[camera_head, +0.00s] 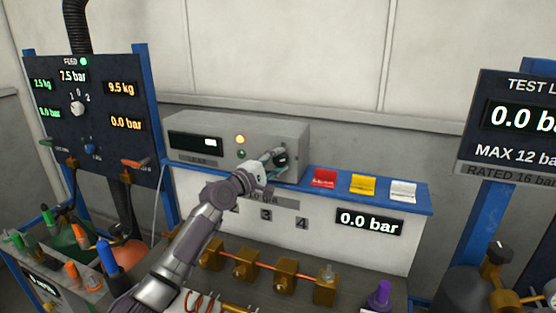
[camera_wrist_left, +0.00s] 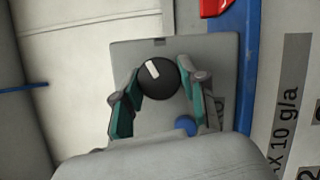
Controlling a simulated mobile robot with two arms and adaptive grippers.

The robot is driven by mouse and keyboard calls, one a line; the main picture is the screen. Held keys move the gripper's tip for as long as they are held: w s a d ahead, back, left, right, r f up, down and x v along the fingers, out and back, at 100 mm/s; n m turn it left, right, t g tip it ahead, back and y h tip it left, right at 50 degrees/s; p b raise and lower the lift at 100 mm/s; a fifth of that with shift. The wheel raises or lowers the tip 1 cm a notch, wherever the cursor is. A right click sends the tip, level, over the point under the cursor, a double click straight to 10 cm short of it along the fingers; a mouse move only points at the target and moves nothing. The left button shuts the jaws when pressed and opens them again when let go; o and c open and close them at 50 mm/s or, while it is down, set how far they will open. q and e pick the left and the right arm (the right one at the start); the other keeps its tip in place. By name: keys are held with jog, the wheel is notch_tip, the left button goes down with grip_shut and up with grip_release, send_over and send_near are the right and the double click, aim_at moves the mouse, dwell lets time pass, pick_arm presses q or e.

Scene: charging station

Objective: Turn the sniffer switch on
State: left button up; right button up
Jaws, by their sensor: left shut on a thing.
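The sniffer appears to be the grey box (camera_head: 219,129) on the blue-edged bench, with a dark display and an orange lamp (camera_head: 240,139) on its front. Its switch looks like a round black knob (camera_wrist_left: 157,80) with a white pointer mark, tilted to the upper left in the left wrist view. My left gripper (camera_head: 277,159) is at the right part of the box front. Its two teal-padded fingers are shut on the knob from both sides. In the head view the gripper mostly hides the knob. My right gripper is not in view.
A blue button (camera_wrist_left: 185,125) sits close beside the fingers. Red (camera_head: 324,178), yellow (camera_head: 362,184) and white (camera_head: 403,190) blocks are right of the box. Brass valves (camera_head: 246,264) stand below. A gauge panel (camera_head: 95,120) rises at left.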

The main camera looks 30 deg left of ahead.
pick_arm(q)
jog(key=m+g+p, duration=0.1)
jog(key=m+p, duration=0.1)
jog(key=m, duration=0.1)
jog(key=shift+r+m, duration=0.15)
jog(key=shift+m, duration=0.15)
jog(key=shift+m+g+y+p, duration=0.3)
jog(key=shift+m+g+p, duration=0.1)
jog(key=shift+m, duration=0.1)
jog(key=o, duration=1.1)
jog(key=shift+o, duration=0.2)
jog(key=s+a+r, duration=0.1)
jog(key=s, duration=1.1)
jog(key=shift+a, duration=0.35)
jog(key=shift+w, duration=0.1)
